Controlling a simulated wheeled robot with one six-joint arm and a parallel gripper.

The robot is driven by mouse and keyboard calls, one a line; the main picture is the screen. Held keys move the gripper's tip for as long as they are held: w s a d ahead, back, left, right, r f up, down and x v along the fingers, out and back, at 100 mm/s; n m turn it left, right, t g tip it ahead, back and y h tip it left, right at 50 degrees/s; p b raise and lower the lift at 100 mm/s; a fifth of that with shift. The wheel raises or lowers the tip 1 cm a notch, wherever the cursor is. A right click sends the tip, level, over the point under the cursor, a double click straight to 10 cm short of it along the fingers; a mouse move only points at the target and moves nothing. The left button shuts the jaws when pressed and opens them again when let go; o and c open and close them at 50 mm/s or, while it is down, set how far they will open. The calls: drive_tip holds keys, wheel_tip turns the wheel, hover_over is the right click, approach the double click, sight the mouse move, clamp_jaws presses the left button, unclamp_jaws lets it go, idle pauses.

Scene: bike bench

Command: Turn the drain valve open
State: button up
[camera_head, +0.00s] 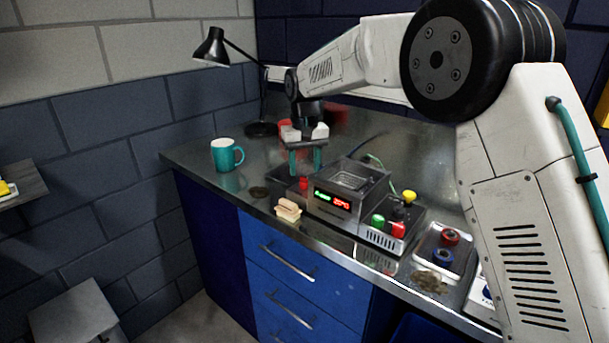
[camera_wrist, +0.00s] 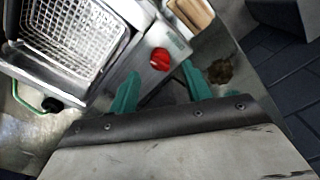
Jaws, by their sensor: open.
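The ultrasonic cleaner (camera_head: 345,190) is a steel box with a lit display, standing on the metal bench top. A small red knob (camera_head: 304,183), which looks like the drain valve, sits low at its left side. In the wrist view the red knob (camera_wrist: 160,59) lies just beyond my fingertips, roughly in line with the gap between them. My gripper (camera_head: 305,168) points down above the knob, its teal fingers apart and empty. The wrist view shows both fingers (camera_wrist: 160,82) open. Whether they touch the knob cannot be told.
A wire basket (camera_wrist: 75,38) sits in the cleaner. A teal mug (camera_head: 224,155) and black lamp (camera_head: 212,48) stand left. A beige block (camera_head: 288,209) lies near the front edge. A box with coloured buttons (camera_head: 385,237) and a tray (camera_head: 432,262) stand right.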

drive_tip(key=shift+r, duration=2.05)
drive_tip(key=shift+d, duration=0.1)
drive_tip(key=s+d+r+m, duration=0.1)
drive_tip(key=s+d+r, duration=0.4)
drive_tip(key=s+d, duration=0.45)
drive_tip(key=s+d+r+m, duration=0.1)
drive_tip(key=s+d+r, duration=0.4)
drive_tip(key=s+d, duration=0.5)
drive_tip(key=s+d+f, duration=0.2)
drive_tip(key=s, duration=0.6)
drive_tip(key=s+d+f+m+t, duration=0.1)
drive_tip(key=s+d+f, duration=0.2)
drive_tip(key=s, duration=0.6)
drive_tip(key=s+d+f, duration=0.3)
drive_tip(key=s, duration=0.6)
drive_tip(key=shift+f, duration=0.2)
